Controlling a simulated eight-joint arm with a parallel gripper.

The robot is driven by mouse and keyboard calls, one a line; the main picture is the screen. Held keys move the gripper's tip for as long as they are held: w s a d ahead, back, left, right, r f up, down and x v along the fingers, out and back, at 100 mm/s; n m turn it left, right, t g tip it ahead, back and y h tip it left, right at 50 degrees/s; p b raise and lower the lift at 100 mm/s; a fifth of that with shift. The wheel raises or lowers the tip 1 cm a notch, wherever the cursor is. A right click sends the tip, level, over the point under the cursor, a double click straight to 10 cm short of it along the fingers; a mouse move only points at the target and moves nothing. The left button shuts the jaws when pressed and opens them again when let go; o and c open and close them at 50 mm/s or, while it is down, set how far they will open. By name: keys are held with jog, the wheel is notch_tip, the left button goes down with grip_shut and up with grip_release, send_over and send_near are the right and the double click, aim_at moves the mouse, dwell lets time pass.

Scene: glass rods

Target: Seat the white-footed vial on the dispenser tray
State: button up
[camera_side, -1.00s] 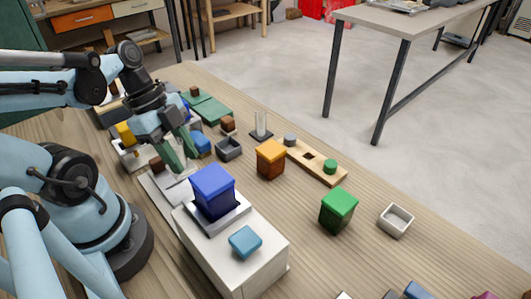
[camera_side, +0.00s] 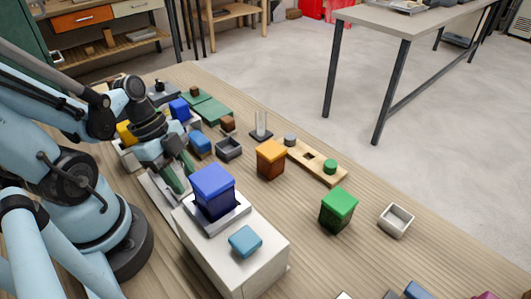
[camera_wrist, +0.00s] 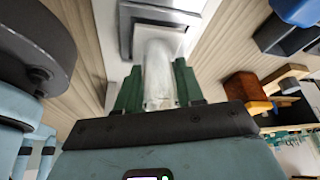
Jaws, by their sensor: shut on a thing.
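My gripper (camera_wrist: 157,92) is shut on a clear, whitish vial (camera_wrist: 157,75), which stands between the green fingers in the wrist view. Its foot cannot be made out. In the side view my gripper (camera_side: 183,176) is low behind the white dispenser (camera_side: 245,265), and the vial is hidden there. The dispenser has a blue block-shaped top (camera_side: 213,184). A pale plate (camera_side: 152,189) lies at its far side, under the gripper; it seems to be the tray. In the wrist view a grey-framed part (camera_wrist: 126,30) is just beyond the vial. Whether the vial touches the plate cannot be told.
Another clear vial (camera_side: 261,122) stands on a dark foot. Near it are an orange box (camera_side: 270,160), a wooden block with holes (camera_side: 322,166), a grey open box (camera_side: 229,149) and a green box (camera_side: 338,208).

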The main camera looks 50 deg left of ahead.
jog(key=shift+f, duration=0.2)
jog(key=o, duration=1.2)
jog(key=shift+r, duration=0.15)
jog(key=shift+v, duration=5.85)
jog(key=w+d+n+t+y, duration=0.1)
jog(key=w+d+n+t, duration=0.1)
jog(key=w+n, duration=0.2)
jog(key=w+d+n+t+y, duration=0.1)
jog(key=w+d+n, duration=0.1)
jog(key=w+n, duration=0.2)
jog(key=w+d+n+t+y, duration=0.2)
jog(key=w+n, duration=0.2)
jog(key=n, duration=0.1)
jog(key=shift+w+n+t, duration=0.3)
jog(key=shift+w, duration=0.1)
